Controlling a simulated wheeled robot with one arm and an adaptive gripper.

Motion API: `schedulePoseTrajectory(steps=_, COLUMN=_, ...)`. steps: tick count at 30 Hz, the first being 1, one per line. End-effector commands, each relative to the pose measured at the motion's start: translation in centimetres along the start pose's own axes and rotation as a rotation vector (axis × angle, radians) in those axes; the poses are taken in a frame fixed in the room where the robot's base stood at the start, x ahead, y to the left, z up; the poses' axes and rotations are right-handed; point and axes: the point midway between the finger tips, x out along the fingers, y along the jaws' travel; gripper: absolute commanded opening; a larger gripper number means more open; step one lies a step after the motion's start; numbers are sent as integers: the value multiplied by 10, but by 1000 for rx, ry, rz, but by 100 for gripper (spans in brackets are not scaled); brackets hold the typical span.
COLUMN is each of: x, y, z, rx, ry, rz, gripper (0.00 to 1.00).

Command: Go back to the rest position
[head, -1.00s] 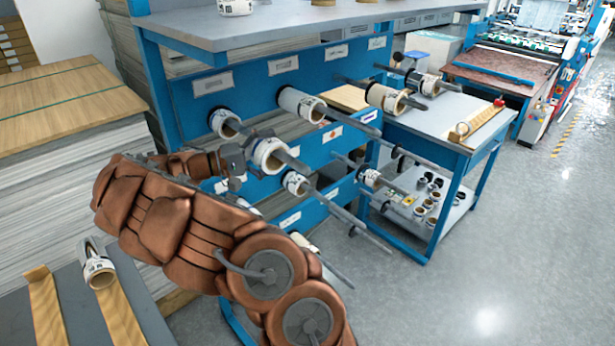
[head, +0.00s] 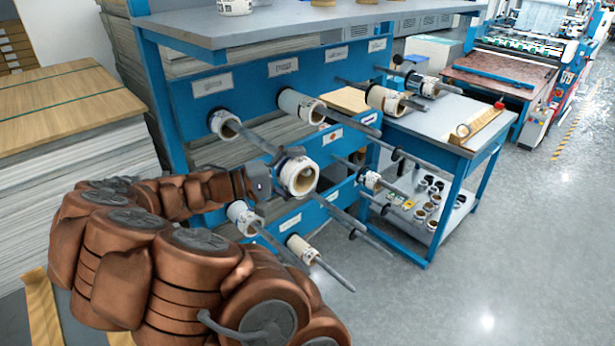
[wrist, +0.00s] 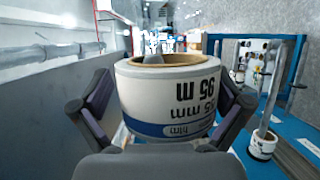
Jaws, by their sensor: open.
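My gripper (head: 280,180) is in the middle of the head view, in front of the blue roll rack. A white roll (head: 298,176) with a brown core is at its fingers. The wrist view shows this roll (wrist: 168,98) between the two spread fingers, its label reading 95 m and a blue band at its lower edge. Whether the fingers touch it is not clear. A grey piece shows in its core; I cannot tell whether the roll is around a peg. My brown arm reaches in from the lower left and hides part of the rack.
The blue rack (head: 250,88) carries other rolls on long pegs, including one (head: 224,124) at upper left and one (head: 302,250) lower down. A side table (head: 440,118) stands to the right. Stacked sheets (head: 75,170) stand at left. The grey floor (head: 500,260) at right is clear.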

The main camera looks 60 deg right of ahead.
Motion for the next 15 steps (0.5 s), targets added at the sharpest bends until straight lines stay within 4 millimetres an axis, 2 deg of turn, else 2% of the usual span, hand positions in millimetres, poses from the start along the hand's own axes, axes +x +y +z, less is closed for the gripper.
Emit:
schedulePoseTrajectory(steps=6, x=6, y=0, z=16, rx=-1, ry=0, rz=2, gripper=100)
schedulePoseTrajectory(steps=15, x=9, y=0, z=21, rx=0, ry=1, rz=0, gripper=100)
